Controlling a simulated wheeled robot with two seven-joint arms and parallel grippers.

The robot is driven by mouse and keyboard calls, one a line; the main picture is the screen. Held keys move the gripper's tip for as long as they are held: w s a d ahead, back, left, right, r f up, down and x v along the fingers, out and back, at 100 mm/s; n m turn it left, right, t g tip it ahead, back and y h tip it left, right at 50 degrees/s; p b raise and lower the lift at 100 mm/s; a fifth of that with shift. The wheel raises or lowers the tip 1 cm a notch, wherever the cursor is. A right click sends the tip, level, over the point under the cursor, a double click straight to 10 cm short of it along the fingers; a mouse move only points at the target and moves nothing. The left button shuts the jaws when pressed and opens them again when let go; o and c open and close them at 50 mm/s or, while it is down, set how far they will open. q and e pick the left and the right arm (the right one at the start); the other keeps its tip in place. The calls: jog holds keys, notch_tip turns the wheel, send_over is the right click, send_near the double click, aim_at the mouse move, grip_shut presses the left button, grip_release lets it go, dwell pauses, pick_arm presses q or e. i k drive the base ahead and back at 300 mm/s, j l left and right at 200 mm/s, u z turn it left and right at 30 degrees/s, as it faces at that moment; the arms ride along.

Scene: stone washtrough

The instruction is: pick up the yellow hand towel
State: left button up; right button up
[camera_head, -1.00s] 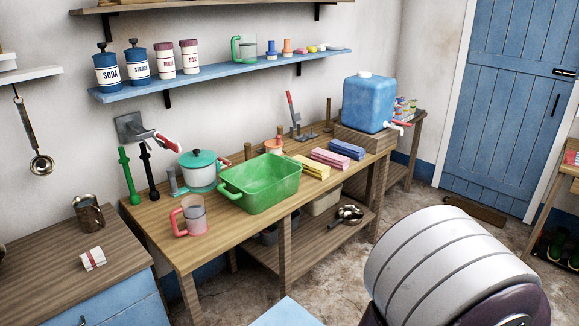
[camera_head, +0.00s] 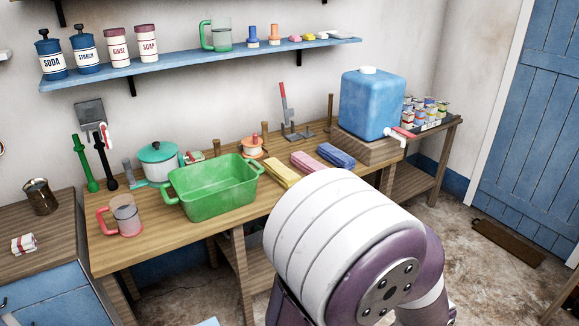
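The yellow hand towel (camera_head: 283,173) lies folded on the wooden table, just right of the green basin. A pink folded towel (camera_head: 315,163) and a blue folded towel (camera_head: 336,155) lie to its right in a row. The near end of the pink towel is close to the outline of my arm, which stands large in the lower middle of the view. Neither of my grippers shows in the view, so their state is hidden.
The green basin (camera_head: 212,190) and a pink-handled mug (camera_head: 125,217) stand left of the towel. Behind are a teal-lidded pot (camera_head: 159,166) and an orange-topped container (camera_head: 252,147). The blue water container (camera_head: 370,104) stands at the right end. A blue shelf (camera_head: 205,62) hangs above.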

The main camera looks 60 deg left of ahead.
aim_at(281, 173)
jog(key=i+u, duration=0.5)
jog(key=i, duration=0.15)
jog(key=i+l+u, duration=0.25)
jog(key=i+u, duration=0.2)
jog(key=i, duration=0.2)
jog(key=i+j+u, duration=0.5)
jog(key=i+u, duration=0.25)
jog(key=i+j+u, duration=0.1)
jog(key=i+u, duration=0.3)
jog(key=i+j+z, duration=0.1)
jog(key=j, duration=0.25)
jog(key=i+j, duration=0.3)
jog(key=i+j+z, duration=0.15)
jog(key=j, duration=0.3)
